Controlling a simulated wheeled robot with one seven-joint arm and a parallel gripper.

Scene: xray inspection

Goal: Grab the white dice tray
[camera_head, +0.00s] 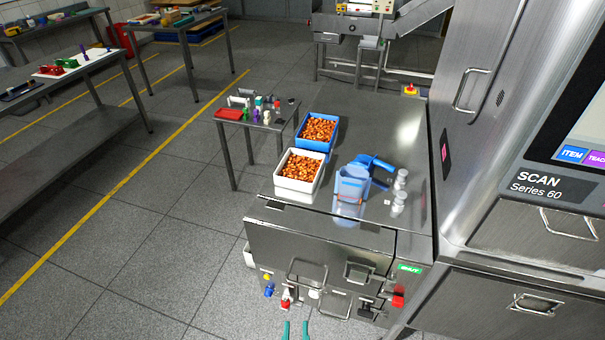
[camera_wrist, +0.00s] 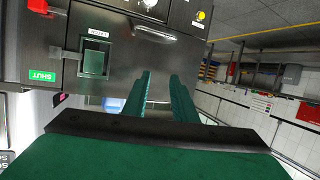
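The white dice tray (camera_head: 295,188) stands upright on the steel counter, near its front left edge, and is filled with orange-brown diced pieces. In the head view my gripper (camera_head: 296,325) shows at the bottom edge as two green fingertips with a gap between them. It is in front of the counter and well apart from the tray. In the wrist view my gripper (camera_wrist: 160,76) is open, with nothing between its fingers, facing the machine's front panel. The tray cannot be made out in the wrist view.
A blue tray (camera_head: 313,146) of similar pieces stands just behind the white one. A blue jug (camera_head: 352,186) and clear jars (camera_head: 400,180) are to its right. The counter front has handles and a green label (camera_head: 410,268). A small side table (camera_head: 243,123) stands at left.

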